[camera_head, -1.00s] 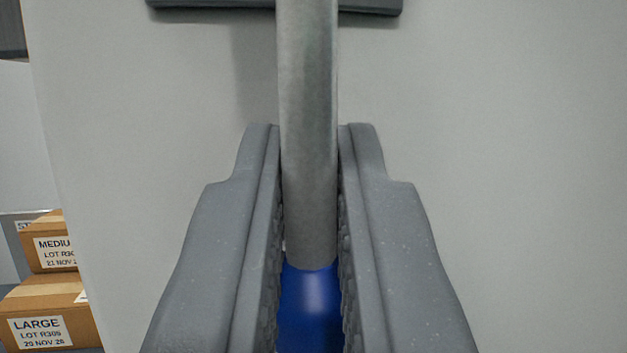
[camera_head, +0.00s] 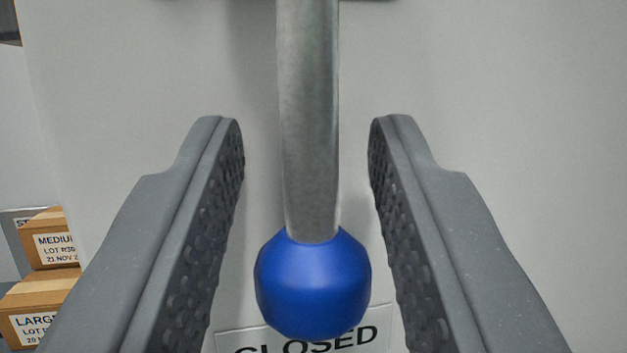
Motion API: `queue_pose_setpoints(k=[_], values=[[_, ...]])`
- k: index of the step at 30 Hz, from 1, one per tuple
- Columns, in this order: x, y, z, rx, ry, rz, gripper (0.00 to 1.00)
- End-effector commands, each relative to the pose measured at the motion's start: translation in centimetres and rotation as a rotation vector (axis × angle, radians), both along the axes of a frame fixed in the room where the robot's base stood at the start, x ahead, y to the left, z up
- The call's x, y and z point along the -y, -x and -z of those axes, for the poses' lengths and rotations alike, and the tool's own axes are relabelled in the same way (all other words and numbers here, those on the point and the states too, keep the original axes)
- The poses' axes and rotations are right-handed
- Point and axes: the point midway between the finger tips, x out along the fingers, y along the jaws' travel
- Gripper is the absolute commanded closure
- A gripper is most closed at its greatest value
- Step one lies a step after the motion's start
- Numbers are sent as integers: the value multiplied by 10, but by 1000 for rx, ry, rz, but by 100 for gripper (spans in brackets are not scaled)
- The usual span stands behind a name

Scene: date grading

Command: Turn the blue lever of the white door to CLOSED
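The lever is a grey metal bar (camera_head: 309,130) with a blue knob (camera_head: 313,283) at its lower end. It hangs straight down in front of the white door (camera_head: 500,130). The knob is just above a label reading CLOSED (camera_head: 310,342), partly covering it. My gripper (camera_head: 306,125) is open, with one finger on each side of the bar and clear gaps on both sides. The lever's upper end is out of view.
A dark plate edge (camera_head: 350,2) shows at the top of the door. Cardboard boxes labelled MEDIUM (camera_head: 50,240) and LARGE (camera_head: 30,312) are stacked at the lower left, beyond the door's left edge. The door surface to the right is clear.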

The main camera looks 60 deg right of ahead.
Motion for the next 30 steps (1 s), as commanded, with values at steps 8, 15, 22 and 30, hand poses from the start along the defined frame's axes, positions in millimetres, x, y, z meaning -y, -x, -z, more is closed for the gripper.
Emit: queue_pose_setpoints(k=[8, 15, 22, 30], values=[[-30, 13, 13, -3, -2, -4, 68], [-66, 33, 32, -6, -1, -4, 68], [-97, 50, 47, -3, -2, -2, 68], [-109, 58, 54, -3, -2, 2, 68]])
